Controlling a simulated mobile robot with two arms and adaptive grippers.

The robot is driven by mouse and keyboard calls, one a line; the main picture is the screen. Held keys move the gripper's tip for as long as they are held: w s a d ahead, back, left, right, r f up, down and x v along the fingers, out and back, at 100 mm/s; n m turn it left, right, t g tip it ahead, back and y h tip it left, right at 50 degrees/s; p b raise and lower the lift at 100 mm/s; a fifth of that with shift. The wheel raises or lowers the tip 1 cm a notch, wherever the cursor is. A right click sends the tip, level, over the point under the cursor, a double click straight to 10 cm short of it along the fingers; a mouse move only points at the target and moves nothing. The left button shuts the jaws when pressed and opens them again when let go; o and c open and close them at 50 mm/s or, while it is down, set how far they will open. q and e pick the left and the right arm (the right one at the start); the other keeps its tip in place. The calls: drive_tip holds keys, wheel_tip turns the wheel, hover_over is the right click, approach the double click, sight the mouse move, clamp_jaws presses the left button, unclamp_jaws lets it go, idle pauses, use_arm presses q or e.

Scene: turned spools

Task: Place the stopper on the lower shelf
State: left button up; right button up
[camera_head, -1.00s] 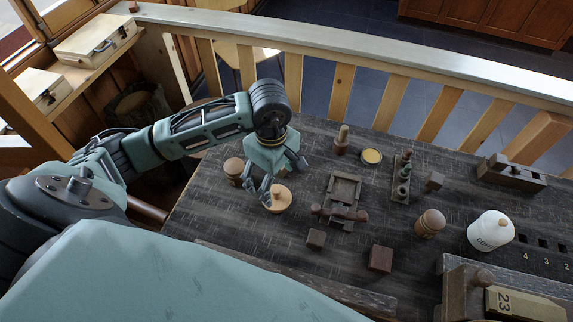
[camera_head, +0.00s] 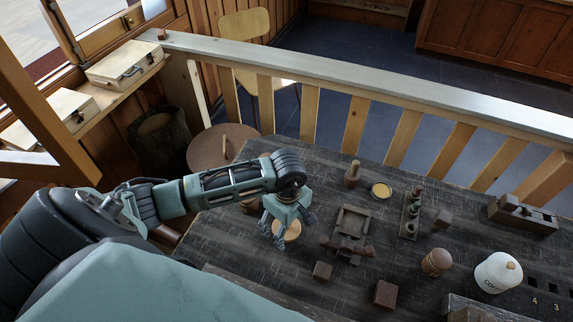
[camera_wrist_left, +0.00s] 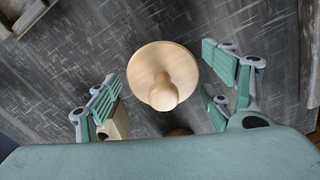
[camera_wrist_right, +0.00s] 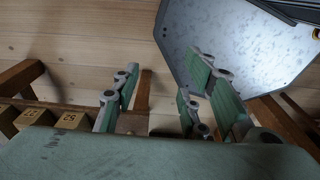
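The stopper, a pale turned wooden disc with a round knob (camera_head: 292,232), is on the dark table in the head view. In the left wrist view the stopper (camera_wrist_left: 165,72) shows knob towards the camera. My left gripper (camera_head: 287,222) is above it, fingers apart on either side. In the left wrist view the left gripper (camera_wrist_left: 166,82) is open and I see no finger touching the stopper. My right gripper (camera_wrist_right: 165,95) is open and empty in the right wrist view; the head view does not show it. I cannot tell which ledge is the lower shelf.
A wooden jar (camera_head: 249,205) stands close beside the left gripper. A dark wooden frame (camera_head: 352,220), small blocks (camera_head: 322,271), a barrel-shaped jar (camera_head: 436,262) and a white lidded pot (camera_head: 497,272) stand to the right. A wooden ledge (camera_head: 133,83) at upper left holds cases.

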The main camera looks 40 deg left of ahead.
use_arm(q)
drive_tip(key=c, duration=1.2)
drive_tip(key=shift+o, duration=0.2)
use_arm(e)
drive_tip(key=shift+w+d, duration=0.25)
drive_tip(key=shift+d, duration=0.35)
use_arm(q)
drive_tip(key=shift+r, duration=0.1)
drive_tip(key=shift+w+r+b, duration=0.1)
drive_tip(key=shift+r+b, duration=0.3)
drive_tip(key=shift+r, duration=0.1)
wheel_tip(320, 180, up, 3)
drive_tip(key=shift+f+b, duration=0.1)
drive_tip(key=shift+b, duration=0.65)
drive_tip(key=w+d+r+b, duration=0.35)
drive_tip(key=d+r, duration=0.25)
drive_tip(key=d, duration=0.4)
drive_tip(key=s+a+r+m, duration=0.4)
drive_tip(key=s+r+m, duration=0.3)
drive_tip(key=m, duration=0.9)
drive_tip(key=shift+r+b, duration=0.3)
drive_tip(key=shift+r, duration=0.05)
use_arm(e)
wheel_tip(320, 180, down, 6)
drive_tip(key=shift+f, duration=0.2)
